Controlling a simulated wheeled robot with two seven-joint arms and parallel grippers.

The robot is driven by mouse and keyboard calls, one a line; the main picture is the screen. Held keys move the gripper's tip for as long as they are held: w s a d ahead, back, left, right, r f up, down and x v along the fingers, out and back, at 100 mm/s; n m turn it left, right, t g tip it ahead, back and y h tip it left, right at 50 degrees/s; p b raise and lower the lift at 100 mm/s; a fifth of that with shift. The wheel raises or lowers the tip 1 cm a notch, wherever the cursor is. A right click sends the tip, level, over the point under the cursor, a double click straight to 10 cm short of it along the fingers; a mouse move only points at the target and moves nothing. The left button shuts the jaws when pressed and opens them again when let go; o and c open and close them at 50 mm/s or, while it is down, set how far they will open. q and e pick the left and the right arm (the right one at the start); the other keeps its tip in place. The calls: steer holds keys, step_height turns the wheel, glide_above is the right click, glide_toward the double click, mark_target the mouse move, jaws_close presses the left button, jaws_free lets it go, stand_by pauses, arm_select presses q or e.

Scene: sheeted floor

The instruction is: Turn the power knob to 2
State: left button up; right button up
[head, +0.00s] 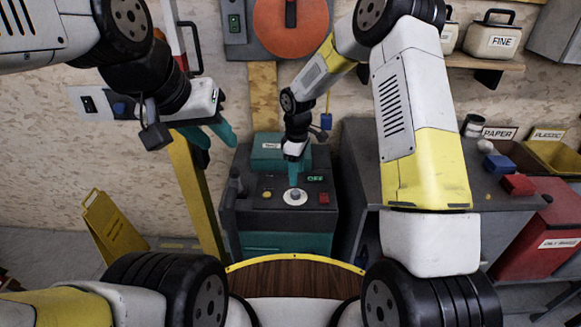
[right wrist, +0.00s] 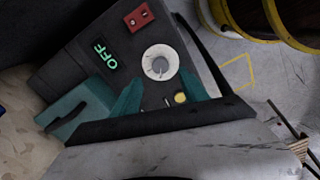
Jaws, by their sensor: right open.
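The power knob (head: 295,197) is a white round dial with a grey centre on the dark sloped top of a machine (head: 262,216). It also shows in the right wrist view (right wrist: 160,63). A green display (head: 316,178) reads OFF beside it. My right gripper (head: 294,180) points down just above the knob. In the right wrist view its teal fingers (right wrist: 160,92) are apart, with the knob seen between and beyond their tips. I cannot tell whether they touch it. My left gripper (head: 212,136) is open and empty, up and left of the machine.
A teal box (head: 267,150) is at the machine's back. A grey bench (head: 440,235) with coloured blocks stands right. A yellow floor sign (head: 113,226) stands left.

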mark_target(296, 192)
step_height(296, 192, down, 8)
steer(key=shift+r, duration=0.1)
steer(key=shift+c, duration=0.4)
jaws_close()
